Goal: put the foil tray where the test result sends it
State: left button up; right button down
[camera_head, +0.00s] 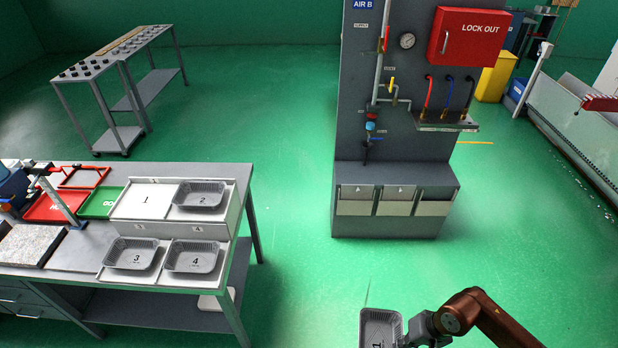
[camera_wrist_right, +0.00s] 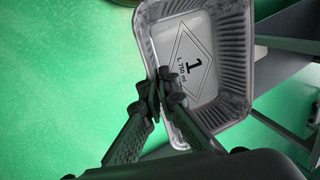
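A foil tray marked 1 (camera_head: 382,322) is in the air at the bottom of the head view. My right gripper (camera_head: 408,338) is shut on its rim. The right wrist view shows the tray (camera_wrist_right: 225,40) tilted, with the fingers (camera_wrist_right: 163,92) closed at its near wall. Foil trays 2 (camera_head: 200,196), 3 (camera_head: 131,254) and 4 (camera_head: 192,256) sit on the stepped white stand. The place marked 1 (camera_head: 146,201) is empty. A red tray (camera_head: 45,208) and a green tray marked GO (camera_head: 100,204) lie left of the stand. My left gripper is not in view.
The grey workbench (camera_head: 75,256) carries a stone slab (camera_head: 28,245) and a clamp-like device (camera_head: 60,196) at left. A grey panel (camera_head: 400,140) with a red LOCK OUT box (camera_head: 468,35) and bins stands ahead. Green floor (camera_head: 295,220) between bench and panel is clear.

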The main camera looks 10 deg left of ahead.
aim_at(113, 203)
jog(key=u, duration=2.35)
jog(key=i, duration=0.55)
